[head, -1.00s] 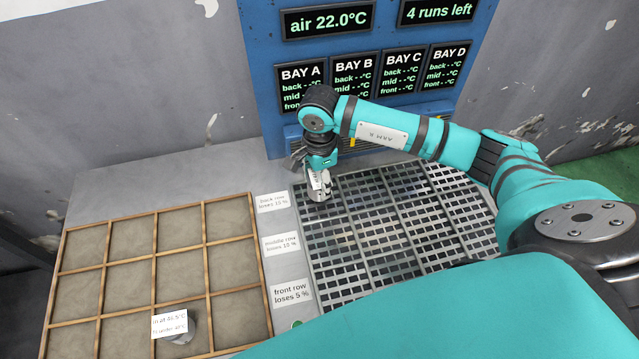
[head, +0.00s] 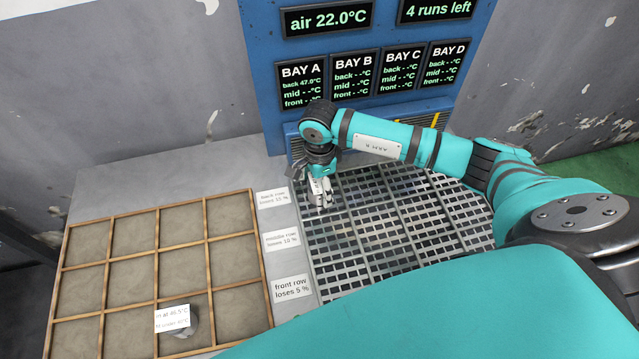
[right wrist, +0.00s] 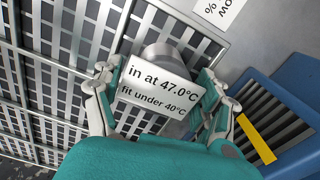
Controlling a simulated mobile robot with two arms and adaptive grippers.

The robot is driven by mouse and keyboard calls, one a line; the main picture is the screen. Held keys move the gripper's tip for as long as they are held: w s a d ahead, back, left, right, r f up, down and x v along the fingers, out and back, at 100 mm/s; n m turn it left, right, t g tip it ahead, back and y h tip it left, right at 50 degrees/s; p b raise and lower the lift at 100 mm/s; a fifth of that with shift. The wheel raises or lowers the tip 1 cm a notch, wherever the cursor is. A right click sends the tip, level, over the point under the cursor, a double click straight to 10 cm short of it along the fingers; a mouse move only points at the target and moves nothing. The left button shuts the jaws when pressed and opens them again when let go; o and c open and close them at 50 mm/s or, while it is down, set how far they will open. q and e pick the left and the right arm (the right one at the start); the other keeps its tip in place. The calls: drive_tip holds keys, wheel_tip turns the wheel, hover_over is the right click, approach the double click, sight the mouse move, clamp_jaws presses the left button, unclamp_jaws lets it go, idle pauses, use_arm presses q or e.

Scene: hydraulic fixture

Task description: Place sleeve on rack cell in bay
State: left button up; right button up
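A grey metal sleeve (right wrist: 162,52) stands on the slatted rack in the right wrist view. Its white label (right wrist: 158,88) reads "in at 47.0°C, fit under 40°C". My right gripper (right wrist: 153,75) is open around it, with a finger on each side and gaps visible. In the head view my right gripper (head: 320,196) is low over the rack (head: 375,222), in the back row of the leftmost bay. It mostly hides the sleeve there. The Bay A panel (head: 301,85) shows back 47.0°C. My left gripper is not in view.
A wooden-divided tray (head: 156,240) at left holds another labelled sleeve (head: 192,322) in a front-row cell. The other tray cells look empty. A blue panel (head: 262,60) stands behind the rack. The visible rack to the right and front is clear.

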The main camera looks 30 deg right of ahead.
sight(319, 181)
drive_tip(key=shift+r+p, duration=0.25)
drive_tip(key=shift+p, duration=0.05)
drive_tip(key=shift+w+r+b, duration=0.1)
drive_tip(key=shift+r+b, duration=0.25)
wheel_tip(319, 181, up, 10)
drive_tip(key=shift+f+b, duration=0.15)
drive_tip(key=shift+b, duration=0.95)
drive_tip(key=shift+r, duration=0.7)
